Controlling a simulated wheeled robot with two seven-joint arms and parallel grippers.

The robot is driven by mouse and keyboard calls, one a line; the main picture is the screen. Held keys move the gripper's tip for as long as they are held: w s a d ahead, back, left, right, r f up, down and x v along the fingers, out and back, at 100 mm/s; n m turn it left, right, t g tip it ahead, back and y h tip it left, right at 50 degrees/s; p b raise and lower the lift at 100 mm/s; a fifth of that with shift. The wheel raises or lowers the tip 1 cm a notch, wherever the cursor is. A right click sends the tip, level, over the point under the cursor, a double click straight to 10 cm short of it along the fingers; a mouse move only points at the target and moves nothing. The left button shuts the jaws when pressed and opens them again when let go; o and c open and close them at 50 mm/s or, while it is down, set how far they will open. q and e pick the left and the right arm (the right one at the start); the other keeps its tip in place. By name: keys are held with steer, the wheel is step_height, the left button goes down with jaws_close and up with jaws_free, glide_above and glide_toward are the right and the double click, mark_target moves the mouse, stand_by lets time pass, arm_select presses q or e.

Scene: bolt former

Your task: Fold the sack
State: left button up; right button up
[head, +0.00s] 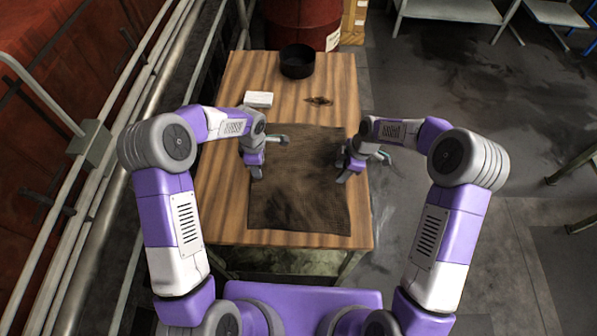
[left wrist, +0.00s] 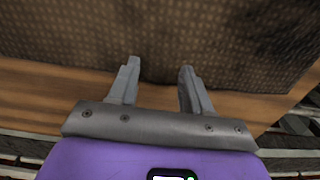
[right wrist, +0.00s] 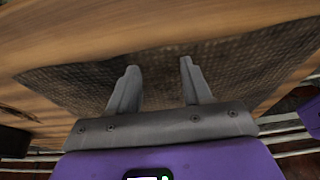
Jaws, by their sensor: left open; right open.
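The sack (head: 300,195) is a dark brown woven cloth lying flat and spread out on the wooden table. My left gripper (head: 270,158) is over the sack's left edge in the head view. In the left wrist view its open fingers (left wrist: 157,75) point at the sack (left wrist: 200,35), with nothing between them. My right gripper (head: 362,168) is at the sack's right edge. In the right wrist view its open fingers (right wrist: 158,68) are over the sack (right wrist: 230,75), also empty. I cannot tell whether either gripper touches the cloth.
The wooden table (head: 225,215) has bare strips around the sack. A black round pan (head: 297,61) stands at its far end. A white block (head: 258,99) lies at the left, and a small dark item (head: 319,100) lies beyond the sack. A red barrel (head: 300,22) stands behind the table.

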arm_select(q)
steer(key=shift+f, duration=0.2)
jaws_close()
arm_select(e)
steer(key=shift+f, duration=0.1)
jaws_close()
stand_by(0.3)
arm_select(q)
steer(key=shift+r, duration=0.15)
